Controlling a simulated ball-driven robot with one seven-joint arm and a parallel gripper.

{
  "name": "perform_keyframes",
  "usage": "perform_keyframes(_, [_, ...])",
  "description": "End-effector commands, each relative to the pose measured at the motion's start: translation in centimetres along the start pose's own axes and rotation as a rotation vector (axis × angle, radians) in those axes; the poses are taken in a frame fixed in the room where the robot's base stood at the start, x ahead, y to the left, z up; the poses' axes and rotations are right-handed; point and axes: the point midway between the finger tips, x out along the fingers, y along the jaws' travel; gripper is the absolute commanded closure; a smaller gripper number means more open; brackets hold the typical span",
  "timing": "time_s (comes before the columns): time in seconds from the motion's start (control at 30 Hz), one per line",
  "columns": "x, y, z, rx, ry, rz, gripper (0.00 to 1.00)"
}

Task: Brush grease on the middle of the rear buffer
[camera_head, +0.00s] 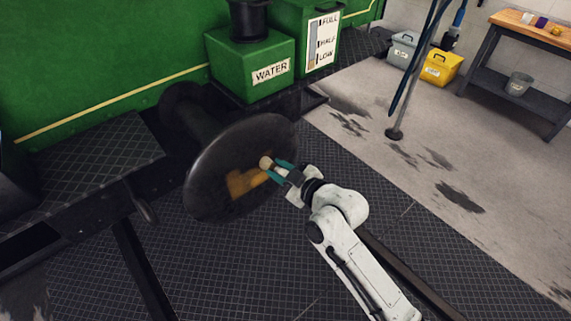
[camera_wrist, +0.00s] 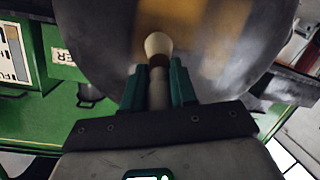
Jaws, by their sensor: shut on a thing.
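The rear buffer (camera_head: 215,185) is a large dark round disc on a thick stem at the green tram's end. A patch of yellow-brown grease (camera_head: 243,183) lies on the middle of its face; it also shows in the wrist view (camera_wrist: 190,22). My gripper (camera_head: 279,168) is shut on the handle of a brush (camera_head: 266,162) with a pale, rounded tip. In the wrist view the brush (camera_wrist: 158,46) stands between the teal fingers, its tip over the greased part of the disc. I cannot tell whether the tip touches the face.
A green water box (camera_head: 252,70) and a level-gauge tank (camera_head: 309,45) stand behind the buffer. Yellow (camera_head: 441,68) and grey (camera_head: 403,50) bins, a thin pole (camera_head: 394,134) and a workbench (camera_head: 520,60) stand at right. The floor right of my arm is open, with dark stains.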

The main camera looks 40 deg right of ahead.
Motion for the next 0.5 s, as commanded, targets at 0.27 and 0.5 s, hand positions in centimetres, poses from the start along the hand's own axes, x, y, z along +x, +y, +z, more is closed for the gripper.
perform_keyframes(0.27, [0.0, -0.8, -0.5, -0.001, -0.001, 0.0, 1.0])
perform_keyframes(0.5, [0.2, -2.6, -1.4, 0.0, -0.001, 0.0, 1.0])
